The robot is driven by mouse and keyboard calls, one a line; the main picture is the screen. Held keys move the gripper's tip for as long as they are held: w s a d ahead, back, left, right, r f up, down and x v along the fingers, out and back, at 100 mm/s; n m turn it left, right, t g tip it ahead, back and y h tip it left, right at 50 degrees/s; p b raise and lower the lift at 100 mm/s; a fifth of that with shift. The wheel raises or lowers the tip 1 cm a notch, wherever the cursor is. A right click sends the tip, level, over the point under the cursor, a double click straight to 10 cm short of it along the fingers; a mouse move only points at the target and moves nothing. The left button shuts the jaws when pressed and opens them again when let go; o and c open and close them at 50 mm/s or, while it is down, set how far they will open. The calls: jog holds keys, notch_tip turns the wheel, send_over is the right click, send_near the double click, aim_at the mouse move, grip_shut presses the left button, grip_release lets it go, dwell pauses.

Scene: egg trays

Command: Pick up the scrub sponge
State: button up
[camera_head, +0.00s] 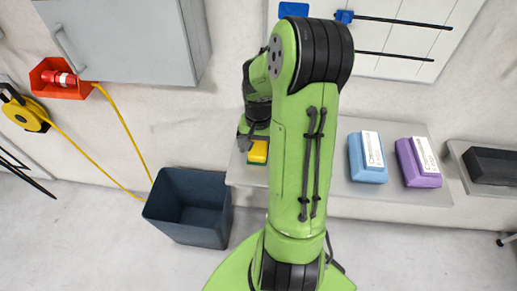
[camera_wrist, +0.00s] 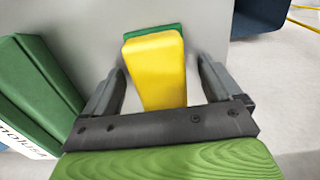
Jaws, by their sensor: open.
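The scrub sponge (camera_head: 258,152) is yellow with a green layer and sits on the grey shelf (camera_head: 240,172) at the left of my arm in the head view. In the wrist view the sponge (camera_wrist: 155,70) fills the middle, with its green layer showing behind the yellow block. My gripper (camera_wrist: 162,72) is open, with one finger on each side of the sponge and a visible gap on both sides. In the head view my gripper (camera_head: 252,138) is at the sponge, partly hidden by the arm.
A green labelled package (camera_wrist: 30,95) stands left of my gripper in the wrist view. Blue (camera_head: 367,160) and purple (camera_head: 418,165) packages lie farther right on the shelf. A dark blue bin (camera_head: 190,205) stands at the shelf's left end. A grey cabinet (camera_head: 130,40) hangs above.

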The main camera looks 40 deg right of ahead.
aim_at(259, 145)
jog(key=c, duration=1.1)
notch_tip(259, 145, up, 10)
jog(key=p, duration=0.2)
jog(key=shift+p, duration=0.35)
jog(key=shift+c, duration=0.3)
